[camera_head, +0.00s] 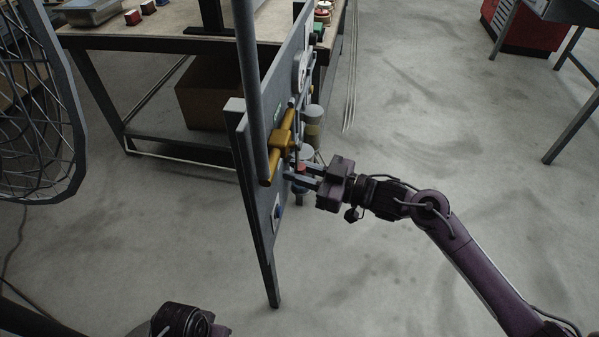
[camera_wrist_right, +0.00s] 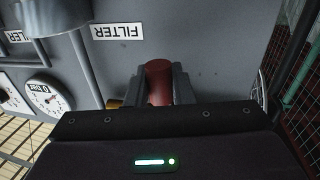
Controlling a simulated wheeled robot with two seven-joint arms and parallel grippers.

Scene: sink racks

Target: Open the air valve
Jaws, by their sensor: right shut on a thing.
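A grey upright panel (camera_head: 262,200) stands in the middle of the head view, seen nearly edge-on. It carries pipework and a yellow fitting (camera_head: 283,138). A red handle (camera_head: 301,167) shows at the panel's right face, and it also shows as a red cylinder in the right wrist view (camera_wrist_right: 158,80). My right gripper (camera_head: 303,179) reaches in from the right. Its two fingers are shut on the red handle, one on each side in the wrist view (camera_wrist_right: 158,92). The handle's base is hidden. My left gripper is not visible; only part of my left arm shows at the bottom.
A workbench (camera_head: 185,30) with a cardboard box (camera_head: 208,92) beneath stands behind. A wire-mesh guard (camera_head: 40,110) is at left. The floor (camera_head: 430,110) right of the panel is clear.

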